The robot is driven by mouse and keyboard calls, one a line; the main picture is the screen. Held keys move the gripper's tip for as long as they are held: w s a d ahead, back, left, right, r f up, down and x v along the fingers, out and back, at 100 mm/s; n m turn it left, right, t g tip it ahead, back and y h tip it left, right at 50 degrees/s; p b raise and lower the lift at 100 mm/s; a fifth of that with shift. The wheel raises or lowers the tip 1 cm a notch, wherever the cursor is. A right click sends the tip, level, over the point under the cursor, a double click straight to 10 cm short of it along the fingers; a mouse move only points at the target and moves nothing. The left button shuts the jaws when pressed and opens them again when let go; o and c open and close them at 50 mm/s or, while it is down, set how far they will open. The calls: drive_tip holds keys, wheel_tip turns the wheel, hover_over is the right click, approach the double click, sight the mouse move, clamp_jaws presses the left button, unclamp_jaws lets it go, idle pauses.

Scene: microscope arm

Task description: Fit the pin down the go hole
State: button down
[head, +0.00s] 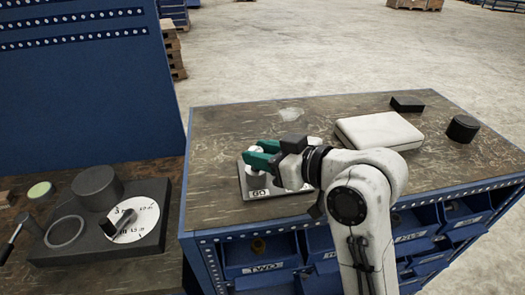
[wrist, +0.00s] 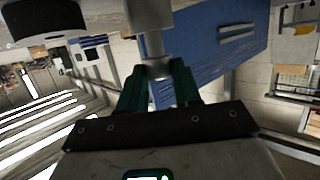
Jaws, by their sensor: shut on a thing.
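My gripper (head: 262,155) has green fingers and is over the gauge plate near the front left of the blue bench. In the wrist view the fingers (wrist: 160,88) are shut on the grey metal pin (wrist: 155,45), which has a thin shaft and a thicker part at the top of the picture. The plate (head: 258,194) has a GO label on its front edge. My gripper and arm cover much of it, so the go hole and the pin's lower end cannot be made out in the head view.
A white case (head: 378,131), a black block (head: 407,103) and a black cylinder (head: 463,128) stand at the bench's right. A dark dial fixture (head: 100,215) stands on the left table. The bench's back left is clear.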

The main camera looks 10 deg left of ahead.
drive_tip(key=shift+f, duration=0.45)
drive_tip(key=c, duration=0.7)
unclamp_jaws()
drive_tip(key=shift+b, duration=0.3)
drive_tip(key=b+v, duration=0.1)
drive_tip(key=v, duration=0.9)
drive_tip(key=shift+s+d, duration=0.2)
drive_tip(key=shift+d, duration=0.1)
drive_tip(key=shift+r, duration=0.1)
